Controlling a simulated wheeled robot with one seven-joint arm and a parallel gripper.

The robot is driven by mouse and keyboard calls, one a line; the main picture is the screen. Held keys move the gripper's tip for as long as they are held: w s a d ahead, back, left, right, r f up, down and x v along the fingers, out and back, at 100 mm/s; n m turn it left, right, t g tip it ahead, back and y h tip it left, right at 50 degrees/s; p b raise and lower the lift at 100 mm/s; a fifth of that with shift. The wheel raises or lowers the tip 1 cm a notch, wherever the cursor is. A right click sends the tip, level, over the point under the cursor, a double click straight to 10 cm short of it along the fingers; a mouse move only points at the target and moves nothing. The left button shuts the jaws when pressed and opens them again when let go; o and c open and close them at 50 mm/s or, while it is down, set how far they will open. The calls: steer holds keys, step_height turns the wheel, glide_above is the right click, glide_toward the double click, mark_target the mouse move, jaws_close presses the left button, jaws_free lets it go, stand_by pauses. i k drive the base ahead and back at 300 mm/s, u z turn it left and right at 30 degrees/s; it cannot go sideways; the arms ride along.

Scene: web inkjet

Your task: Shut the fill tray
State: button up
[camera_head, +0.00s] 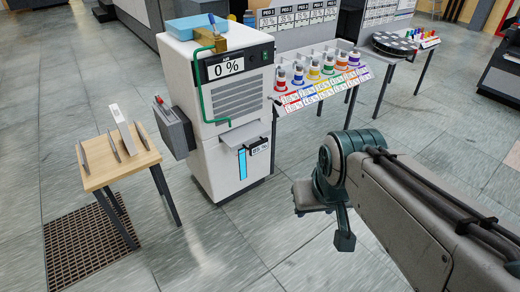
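A white cabinet machine (205,150) with a "0 %" display (225,66) stands left of centre. A grey tray (243,135) juts out from its lower front, so it looks at least partly open; I take it to be the fill tray. A blue strip (242,163) and a small percent label (260,147) are on the front by it. My gripper (325,220) hangs over open floor to the right of the tray, apart from the machine. Its fingers are seen at an angle, and their gap is unclear. Nothing held is visible.
A wooden stool (120,165) with upright plates stands left of the machine, by a floor grate (85,245). A grey box (174,130) is on the machine's left side. A rack of coloured bottles (315,75) stands behind right. The floor in front is clear.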

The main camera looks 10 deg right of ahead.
mark_target(239, 138)
steer(key=z, duration=0.65)
steer(key=i, duration=1.25)
steer(key=u, duration=0.5)
